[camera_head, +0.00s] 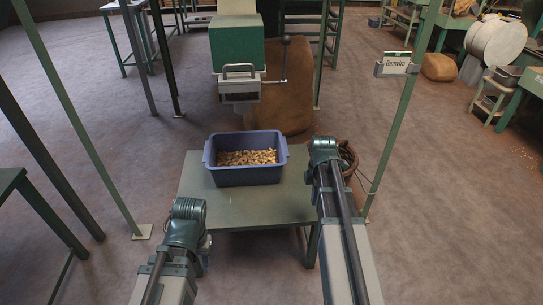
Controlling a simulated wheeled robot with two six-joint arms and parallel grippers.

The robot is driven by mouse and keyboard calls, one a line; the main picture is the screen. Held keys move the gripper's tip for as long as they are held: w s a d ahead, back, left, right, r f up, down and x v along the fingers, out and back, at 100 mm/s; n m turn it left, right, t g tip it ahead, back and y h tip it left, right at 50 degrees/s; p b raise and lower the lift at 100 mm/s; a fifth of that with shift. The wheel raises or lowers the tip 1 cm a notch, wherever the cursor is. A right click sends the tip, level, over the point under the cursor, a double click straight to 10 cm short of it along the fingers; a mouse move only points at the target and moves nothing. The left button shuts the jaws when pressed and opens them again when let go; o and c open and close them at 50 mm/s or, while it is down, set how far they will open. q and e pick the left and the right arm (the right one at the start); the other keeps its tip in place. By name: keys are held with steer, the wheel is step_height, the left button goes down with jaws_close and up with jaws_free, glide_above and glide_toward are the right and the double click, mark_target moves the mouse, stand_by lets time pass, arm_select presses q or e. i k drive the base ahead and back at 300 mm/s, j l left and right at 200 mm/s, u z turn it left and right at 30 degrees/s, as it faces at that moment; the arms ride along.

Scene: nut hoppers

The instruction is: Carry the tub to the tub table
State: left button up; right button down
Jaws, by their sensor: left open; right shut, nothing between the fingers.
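A blue-purple tub (245,173) holding a heap of pale brown nuts (248,157) stands upright on a small green table (255,207), close to its far edge. My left gripper (204,243) is open at the table's near left corner, apart from the tub. My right gripper (323,150) is shut and empty, to the right of the tub near the table's right edge. The fingers of both are mostly hidden behind my wrists. I cannot tell which table in view is the tub table.
A green hopper (237,45) with a handled chute (240,90) hangs behind the tub. A brown sack (285,95) and a basket (346,158) stand behind and right of the table. Green posts flank it; the right one bears a sign (396,65). Open floor (450,200) lies right.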

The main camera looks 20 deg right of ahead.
mark_target(256, 175)
steer(key=i+j, duration=0.1)
steer(key=i, duration=0.45)
steer(key=i+j, duration=0.1)
steer(key=i, duration=0.5)
